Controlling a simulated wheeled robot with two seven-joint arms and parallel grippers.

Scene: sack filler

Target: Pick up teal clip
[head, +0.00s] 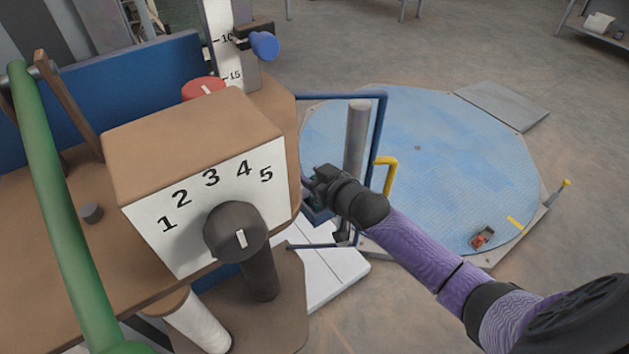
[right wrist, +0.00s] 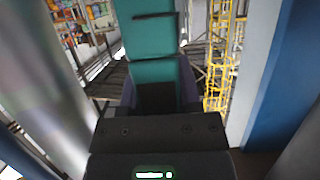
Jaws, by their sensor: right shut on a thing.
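The teal clip (right wrist: 152,38) fills the upper middle of the right wrist view, with a dark slot across its face. Its lower end sits between the fingers of my right gripper (right wrist: 158,92), which is shut on it. In the head view my right gripper (head: 314,186) is just right of the brown dial box, by the blue frame. The clip is mostly hidden there behind the gripper and box. My left gripper is not in view.
The dial box (head: 196,130), numbered 1 to 5 with a dark knob (head: 236,232), stands close left of my gripper. A blue tube frame (head: 378,130), grey post (head: 357,135) and yellow handle (head: 387,172) are close by. A blue round platform (head: 450,160) lies right.

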